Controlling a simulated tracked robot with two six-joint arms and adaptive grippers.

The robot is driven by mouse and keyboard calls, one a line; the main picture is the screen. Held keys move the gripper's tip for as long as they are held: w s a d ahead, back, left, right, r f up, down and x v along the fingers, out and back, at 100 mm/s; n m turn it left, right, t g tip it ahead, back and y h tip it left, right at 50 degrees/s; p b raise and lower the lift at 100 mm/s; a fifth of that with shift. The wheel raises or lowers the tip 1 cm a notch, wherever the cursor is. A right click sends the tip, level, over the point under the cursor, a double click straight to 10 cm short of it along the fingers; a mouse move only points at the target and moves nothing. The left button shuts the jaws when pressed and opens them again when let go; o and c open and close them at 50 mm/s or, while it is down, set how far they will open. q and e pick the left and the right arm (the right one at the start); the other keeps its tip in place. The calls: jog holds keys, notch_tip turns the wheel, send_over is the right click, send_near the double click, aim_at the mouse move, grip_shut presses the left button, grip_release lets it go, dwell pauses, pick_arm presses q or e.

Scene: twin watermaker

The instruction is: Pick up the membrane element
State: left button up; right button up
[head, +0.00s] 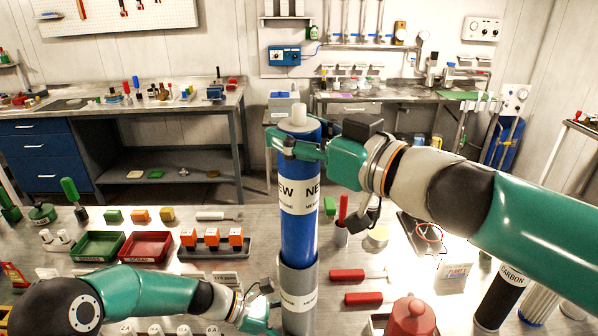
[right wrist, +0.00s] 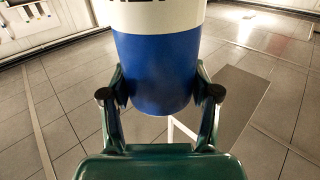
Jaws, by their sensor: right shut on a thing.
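The membrane element (head: 299,232) is a tall blue cylinder with white bands reading NEW and a pale end piece on top. It stands upright, with its lower part in or behind a grey sleeve (head: 298,284); I cannot tell how deep. My right gripper (head: 294,148) is shut around the element near its top. In the right wrist view, the blue end (right wrist: 155,80) sits between both fingers, below a white band. My left gripper (head: 266,305) is low, just left of the grey sleeve; its finger opening is unclear, and I cannot tell whether it touches the sleeve.
Green (head: 75,246) and red (head: 122,247) trays and a rack of orange blocks (head: 212,251) lie left of the element. Benches line the back wall.

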jog(key=shift+r, duration=4.1)
jog(key=o, duration=0.9)
jog(key=c, duration=0.6)
pick_arm(q)
jog(key=o, duration=1.5)
pick_arm(e)
jog(key=c, duration=0.3)
